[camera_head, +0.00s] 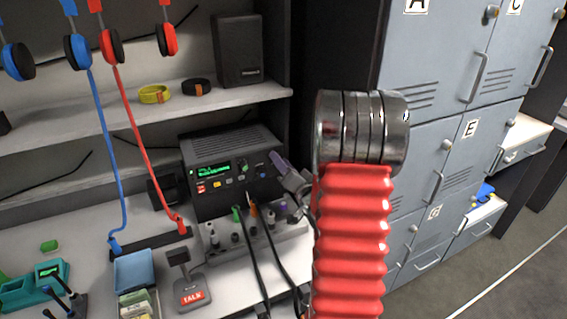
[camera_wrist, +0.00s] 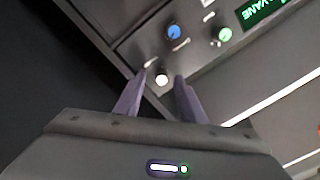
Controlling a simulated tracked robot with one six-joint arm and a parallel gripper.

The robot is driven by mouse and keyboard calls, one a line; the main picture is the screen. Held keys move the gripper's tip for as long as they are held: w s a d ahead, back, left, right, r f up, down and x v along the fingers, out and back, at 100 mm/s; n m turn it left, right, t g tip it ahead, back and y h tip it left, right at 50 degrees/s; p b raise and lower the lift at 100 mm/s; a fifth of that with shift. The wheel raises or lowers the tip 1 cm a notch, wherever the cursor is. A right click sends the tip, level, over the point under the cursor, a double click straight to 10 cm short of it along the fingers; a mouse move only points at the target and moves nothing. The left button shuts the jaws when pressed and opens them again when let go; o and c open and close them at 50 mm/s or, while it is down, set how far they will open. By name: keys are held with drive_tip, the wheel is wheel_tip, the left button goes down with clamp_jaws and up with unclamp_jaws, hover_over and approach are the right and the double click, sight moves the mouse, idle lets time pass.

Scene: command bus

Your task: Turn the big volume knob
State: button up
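A black radio unit (camera_head: 225,165) with a lit green display (camera_head: 214,170) stands on the desk. Its front shows in the wrist view with a blue knob (camera_wrist: 173,31), a green-lit knob (camera_wrist: 222,34) and a pale round-ended knob (camera_wrist: 162,78). No readable label shows which is the volume knob. My gripper (camera_wrist: 160,80) has two purple fingers spread apart, with the pale knob seen between their tips. Contact cannot be made out. In the head view my gripper (camera_head: 277,160) is at the radio's right end, and the fingers partly hide that end.
Below the radio is a grey panel (camera_head: 215,252) with small knobs, plugs and dark cables. A TALK switch (camera_head: 190,290) and blue tray (camera_head: 134,270) are left of it. Headsets (camera_head: 77,47) hang above, a speaker (camera_head: 238,50) stands on the shelf, and grey lockers (camera_head: 430,60) are right.

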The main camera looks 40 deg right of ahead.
drive_tip(key=v, duration=1.3)
drive_tip(key=shift+s, duration=0.4)
drive_tip(key=shift+a+f, duration=0.1)
